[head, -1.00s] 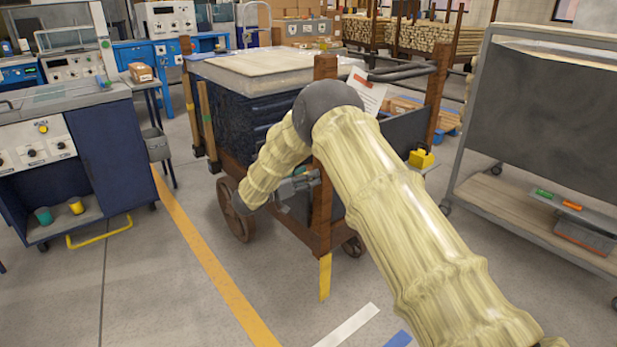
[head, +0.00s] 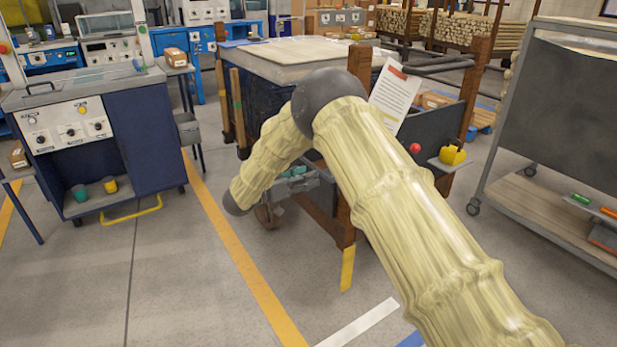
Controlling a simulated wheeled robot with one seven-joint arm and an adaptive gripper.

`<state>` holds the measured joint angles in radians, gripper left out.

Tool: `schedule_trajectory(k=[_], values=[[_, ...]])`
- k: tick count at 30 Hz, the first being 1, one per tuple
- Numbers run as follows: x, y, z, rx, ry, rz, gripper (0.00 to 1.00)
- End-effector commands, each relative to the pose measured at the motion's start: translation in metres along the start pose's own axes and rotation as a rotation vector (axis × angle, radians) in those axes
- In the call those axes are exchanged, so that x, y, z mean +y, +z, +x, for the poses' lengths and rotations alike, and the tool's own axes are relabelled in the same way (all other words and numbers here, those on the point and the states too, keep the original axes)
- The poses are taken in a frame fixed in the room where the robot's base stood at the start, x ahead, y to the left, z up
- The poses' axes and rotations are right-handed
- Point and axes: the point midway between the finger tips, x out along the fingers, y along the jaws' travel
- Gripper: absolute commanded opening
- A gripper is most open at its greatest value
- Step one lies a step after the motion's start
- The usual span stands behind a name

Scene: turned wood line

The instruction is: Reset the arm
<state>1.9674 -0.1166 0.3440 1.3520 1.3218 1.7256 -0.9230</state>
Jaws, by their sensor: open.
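My arm, in a pale ribbed sleeve, crosses the head view from the lower right up to a dark elbow, then bends down and left. I cannot tell whether the gripper touches the cart.
A blue control cabinet (head: 152,150) stands at left, with a teal cup (head: 80,193) and yellow cup (head: 110,185) on its low shelf. A grey rack (head: 500,175) stands at right. Floor at lower left is clear.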

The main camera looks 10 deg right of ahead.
Motion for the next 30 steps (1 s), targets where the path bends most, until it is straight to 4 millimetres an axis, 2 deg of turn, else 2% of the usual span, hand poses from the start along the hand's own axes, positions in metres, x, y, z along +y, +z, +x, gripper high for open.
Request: schedule_trajectory(k=[7, 11, 14, 20, 24, 26, 30], values=[[0.000, 0.005, 0.001, 0.003, -0.013, -0.003, 0.53], [-0.001, 0.034, 0.007, 0.022, -0.093, -0.020, 0.53], [0.000, 0.077, 0.011, 0.029, -0.214, -0.046, 0.53], [0.018, 0.183, 0.006, -0.032, -0.501, -0.128, 0.53], [0.048, 0.257, -0.007, -0.133, -0.673, -0.198, 0.53], [0.065, 0.287, -0.014, -0.186, -0.735, -0.231, 0.53], [0.111, 0.349, -0.034, -0.325, -0.859, -0.305, 0.53]])
